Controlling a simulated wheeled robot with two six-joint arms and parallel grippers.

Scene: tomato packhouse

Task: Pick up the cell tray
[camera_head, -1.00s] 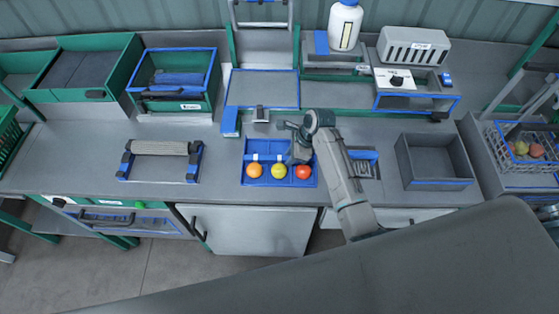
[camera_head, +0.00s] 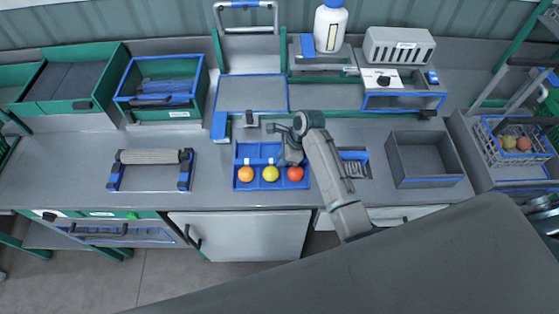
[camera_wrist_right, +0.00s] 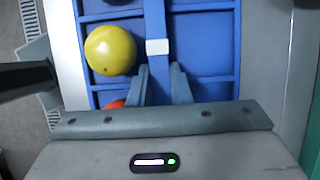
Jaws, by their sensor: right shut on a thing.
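The blue cell tray (camera_head: 238,186) sits on the grey bench, its front row holding an orange tomato (camera_head: 245,174), a yellow tomato (camera_head: 270,173) and a red tomato (camera_head: 295,174). The back cells that show look empty. My right gripper (camera_head: 287,158) is over the right part of the tray. In the right wrist view its fingers (camera_wrist_right: 160,86) are on both sides of a blue divider of the tray (camera_wrist_right: 155,25), shut on it. The yellow tomato (camera_wrist_right: 110,50) is left of the fingers there, and the red one (camera_wrist_right: 116,104) is mostly hidden. My left gripper is not in view.
A grey open bin (camera_head: 428,181) stands on the right of the bench, and a roller stand (camera_head: 152,157) on the left. A raised grey plate (camera_head: 252,93) is behind the tray. The bench between roller stand and tray is clear.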

